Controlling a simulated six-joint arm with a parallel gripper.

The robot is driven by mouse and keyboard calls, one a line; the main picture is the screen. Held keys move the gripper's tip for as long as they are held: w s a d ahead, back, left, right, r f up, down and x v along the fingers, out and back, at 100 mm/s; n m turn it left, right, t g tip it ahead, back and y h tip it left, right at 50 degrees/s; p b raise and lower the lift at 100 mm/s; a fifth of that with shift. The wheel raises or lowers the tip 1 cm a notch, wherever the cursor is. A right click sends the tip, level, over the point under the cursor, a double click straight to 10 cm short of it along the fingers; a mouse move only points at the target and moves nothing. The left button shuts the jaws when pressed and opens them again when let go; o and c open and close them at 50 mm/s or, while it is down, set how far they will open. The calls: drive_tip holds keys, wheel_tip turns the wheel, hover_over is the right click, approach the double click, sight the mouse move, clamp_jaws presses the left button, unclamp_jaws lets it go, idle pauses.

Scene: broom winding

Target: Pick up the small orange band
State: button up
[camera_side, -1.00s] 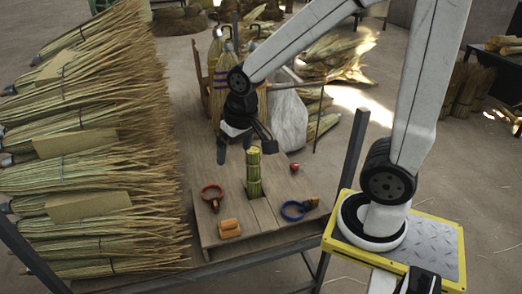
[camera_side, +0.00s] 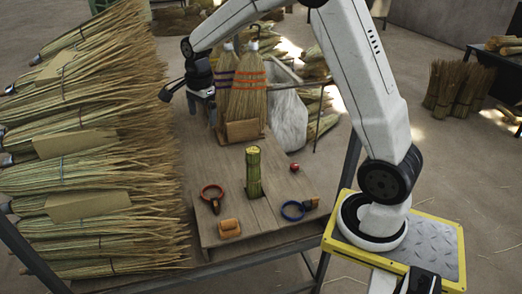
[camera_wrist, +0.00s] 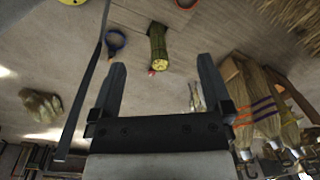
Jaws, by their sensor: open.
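The small orange band (camera_side: 212,195), a reddish-orange ring with a dark tab, lies on the wooden board (camera_side: 275,218) left of the upright green bundle (camera_side: 254,172). In the wrist view only part of an orange ring (camera_wrist: 187,4) shows at the top edge. My gripper (camera_side: 190,104) is raised at the back left, apart from the band and beyond it from the side camera. In the wrist view my gripper (camera_wrist: 161,64) has its two fingers wide apart with nothing between them.
A blue ring (camera_side: 293,210), a small red ball (camera_side: 294,167) and a tan block (camera_side: 229,228) are on the board. Brooms (camera_side: 246,90) stand at its back. Stacked brooms (camera_side: 85,150) fill the left side.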

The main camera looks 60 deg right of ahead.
drive_tip(key=w+d+m, duration=0.3)
drive_tip(key=m, duration=0.4)
hover_over(215, 203)
drive_tip(key=w+d, duration=0.1)
drive_tip(key=shift+g, duration=0.3)
drive_tip(key=f, duration=3.4)
drive_tip(key=shift+w+d+f, duration=0.1)
drive_tip(key=shift+d+f, duration=0.1)
drive_tip(key=shift+f, duration=1.3)
drive_tip(key=shift+f, duration=2.6)
drive_tip(key=c, duration=1)
